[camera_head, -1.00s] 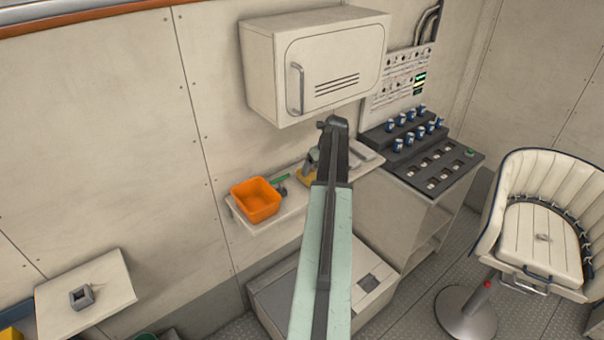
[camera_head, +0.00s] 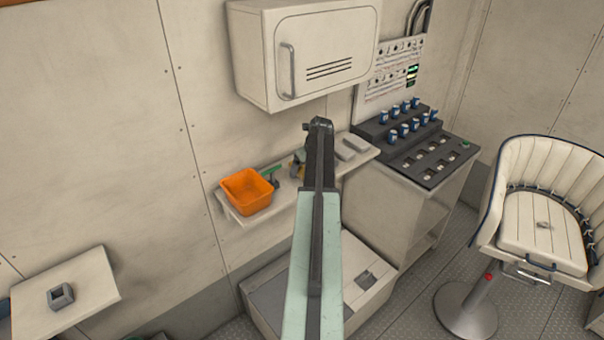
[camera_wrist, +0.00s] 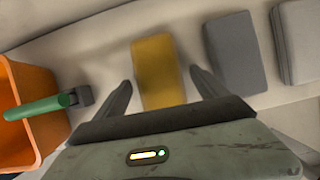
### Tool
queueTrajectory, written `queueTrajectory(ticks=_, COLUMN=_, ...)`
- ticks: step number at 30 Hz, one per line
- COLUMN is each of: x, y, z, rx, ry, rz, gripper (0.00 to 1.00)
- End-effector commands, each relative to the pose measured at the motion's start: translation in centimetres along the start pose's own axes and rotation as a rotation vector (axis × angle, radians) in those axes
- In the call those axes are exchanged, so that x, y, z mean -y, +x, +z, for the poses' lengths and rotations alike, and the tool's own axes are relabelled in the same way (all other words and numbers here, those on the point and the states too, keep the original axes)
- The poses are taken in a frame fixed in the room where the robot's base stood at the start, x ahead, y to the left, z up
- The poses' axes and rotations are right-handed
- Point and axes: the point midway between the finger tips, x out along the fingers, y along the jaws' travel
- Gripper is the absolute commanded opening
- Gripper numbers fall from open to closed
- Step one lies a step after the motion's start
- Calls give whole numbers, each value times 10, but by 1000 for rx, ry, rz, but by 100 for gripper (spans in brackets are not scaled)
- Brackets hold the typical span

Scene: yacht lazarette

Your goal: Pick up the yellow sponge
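The yellow sponge (camera_wrist: 159,72) lies on the pale shelf (camera_wrist: 90,38), in the middle of the wrist view. My gripper (camera_wrist: 158,88) is open, with one dark finger on each side of the sponge's near part. I cannot tell whether the fingers touch it. In the head view my arm and gripper (camera_head: 312,160) reach over the shelf and hide most or all of the sponge.
A wall cabinet (camera_head: 305,50) hangs above the shelf. A control console (camera_head: 415,140) stands to the right.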

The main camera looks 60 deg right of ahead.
Motion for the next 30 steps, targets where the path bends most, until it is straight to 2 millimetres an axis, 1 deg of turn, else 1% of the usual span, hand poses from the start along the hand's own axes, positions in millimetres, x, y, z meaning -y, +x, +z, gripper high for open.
queueTrajectory(ticks=1, x=0, y=0, z=0, rx=0, ry=0, rz=0, gripper=68)
queueTrajectory(ticks=2, x=0, y=0, z=0, rx=0, ry=0, rz=0, gripper=60)
queueTrajectory(ticks=3, x=0, y=-1, z=0, rx=0, ry=0, rz=0, gripper=48)
queueTrajectory(ticks=5, x=0, y=-1, z=0, rx=0, ry=0, rz=0, gripper=32)
queueTrajectory(ticks=6, x=0, y=-1, z=0, rx=0, ry=0, rz=0, gripper=21)
queueTrajectory(ticks=13, x=1, y=-1, z=0, rx=0, ry=1, rz=0, gripper=20)
queueTrajectory(ticks=16, x=1, y=-5, z=1, rx=0, ry=1, rz=0, gripper=20)
queueTrajectory(ticks=20, x=1, y=-16, z=6, rx=0, ry=1, rz=0, gripper=20)
queueTrajectory(ticks=26, x=1, y=-40, z=16, rx=0, ry=2, rz=-1, gripper=20)
queueTrajectory(ticks=28, x=-6, y=-41, z=1, rx=-1, ry=3, rz=-1, gripper=20)
queueTrajectory(ticks=30, x=-13, y=-48, z=-13, rx=-1, ry=3, rz=-1, gripper=20)
